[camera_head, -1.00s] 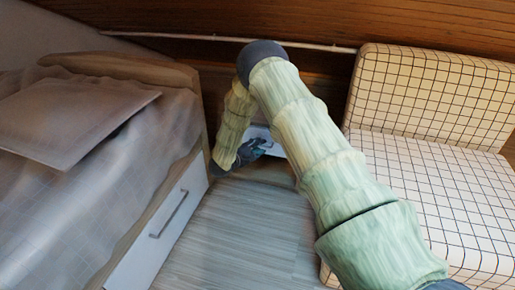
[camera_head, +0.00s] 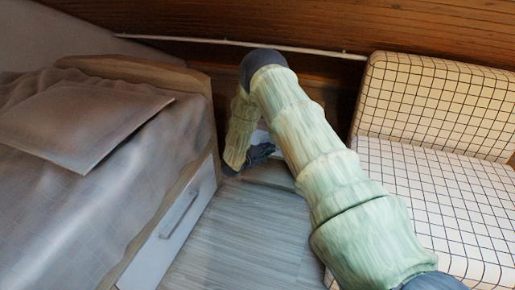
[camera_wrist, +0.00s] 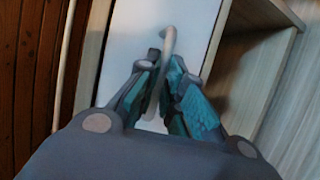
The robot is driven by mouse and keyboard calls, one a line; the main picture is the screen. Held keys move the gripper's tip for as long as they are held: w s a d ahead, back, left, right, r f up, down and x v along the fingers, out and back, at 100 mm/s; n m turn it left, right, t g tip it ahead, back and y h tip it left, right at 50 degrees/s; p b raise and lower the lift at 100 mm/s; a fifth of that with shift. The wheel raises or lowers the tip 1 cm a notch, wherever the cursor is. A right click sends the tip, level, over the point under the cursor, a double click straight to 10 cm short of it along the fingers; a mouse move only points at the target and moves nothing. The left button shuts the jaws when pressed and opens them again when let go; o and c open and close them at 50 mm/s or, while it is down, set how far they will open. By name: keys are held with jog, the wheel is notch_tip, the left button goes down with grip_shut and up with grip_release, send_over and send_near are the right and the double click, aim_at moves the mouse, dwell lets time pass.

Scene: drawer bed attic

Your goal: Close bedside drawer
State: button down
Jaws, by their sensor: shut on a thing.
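The bedside drawer's white front (camera_wrist: 190,22) fills the upper middle of the wrist view, with a pale curved bar handle (camera_wrist: 167,45) on it. My gripper (camera_wrist: 160,75) has its teal-padded fingers shut on this handle, one on each side. In the head view my gripper (camera_head: 260,154) is low in the corner between bed and seat. Only a small pale patch of the drawer front (camera_head: 262,136) shows there behind my arm. How far the drawer stands out is hidden.
The bed (camera_head: 60,215) stands at left, with a white drawer and bar handle (camera_head: 179,214) in its side. A checked seat (camera_head: 430,185) stands at right. Between them is bare plank floor (camera_head: 225,235). A wooden wall (camera_head: 330,25) closes the back.

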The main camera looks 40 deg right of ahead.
jog(key=shift+w+d, duration=0.1)
jog(key=shift+d, duration=0.1)
jog(key=c, duration=1.5)
grip_release()
jog(key=shift+c, duration=0.2)
jog(key=v, duration=1.2)
